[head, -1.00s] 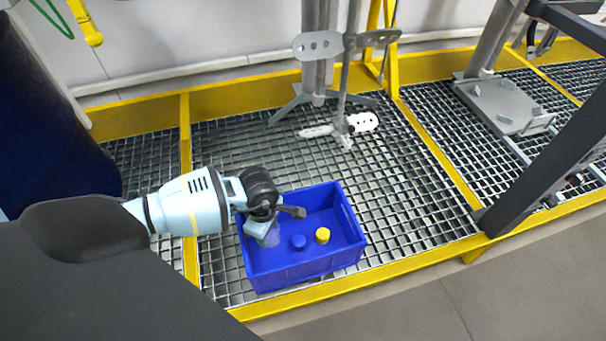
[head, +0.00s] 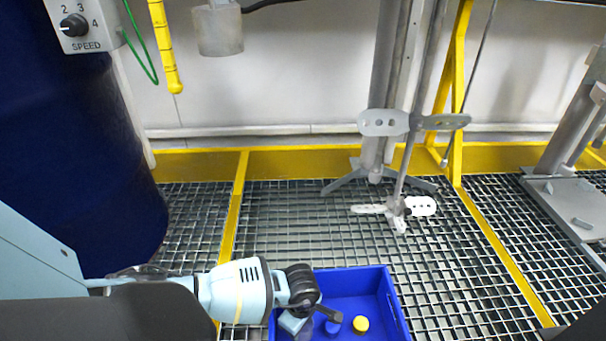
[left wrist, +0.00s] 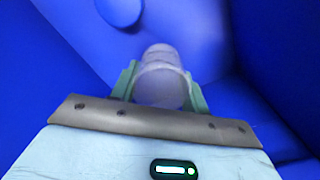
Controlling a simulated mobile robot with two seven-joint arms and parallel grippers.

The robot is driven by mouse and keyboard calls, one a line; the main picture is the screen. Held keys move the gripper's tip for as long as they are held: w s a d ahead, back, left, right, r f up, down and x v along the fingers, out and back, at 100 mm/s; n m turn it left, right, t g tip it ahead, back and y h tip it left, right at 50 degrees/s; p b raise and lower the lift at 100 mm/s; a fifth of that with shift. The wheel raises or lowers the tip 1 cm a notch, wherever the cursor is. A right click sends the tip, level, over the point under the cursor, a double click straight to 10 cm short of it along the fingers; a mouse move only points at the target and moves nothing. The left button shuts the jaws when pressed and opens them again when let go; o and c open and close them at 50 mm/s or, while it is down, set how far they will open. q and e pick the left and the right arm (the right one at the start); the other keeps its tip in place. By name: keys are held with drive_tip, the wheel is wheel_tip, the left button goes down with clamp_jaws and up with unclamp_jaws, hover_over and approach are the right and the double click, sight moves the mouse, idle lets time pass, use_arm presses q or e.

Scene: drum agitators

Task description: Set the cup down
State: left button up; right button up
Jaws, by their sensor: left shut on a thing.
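My left gripper (head: 308,318) reaches down into the blue crate (head: 394,305) at the bottom of the head view. It is shut on a translucent cup (left wrist: 160,82), which shows between the two pale green fingers (left wrist: 162,92) in the left wrist view. In the head view the cup (head: 304,333) is mostly hidden by the gripper and the frame's lower edge. The cup is inside the crate, close to its blue surfaces; I cannot tell whether it touches the floor. My right gripper is not in view.
A stirrer stand (head: 385,120) rises behind on the grating (head: 300,220). A dark blue drum (head: 75,160) stands at left.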

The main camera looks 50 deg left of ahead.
use_arm(q)
drive_tip(key=shift+f, duration=0.55)
drive_tip(key=shift+r, duration=0.15)
drive_tip(key=o, duration=1)
drive_tip(key=shift+c, duration=0.2)
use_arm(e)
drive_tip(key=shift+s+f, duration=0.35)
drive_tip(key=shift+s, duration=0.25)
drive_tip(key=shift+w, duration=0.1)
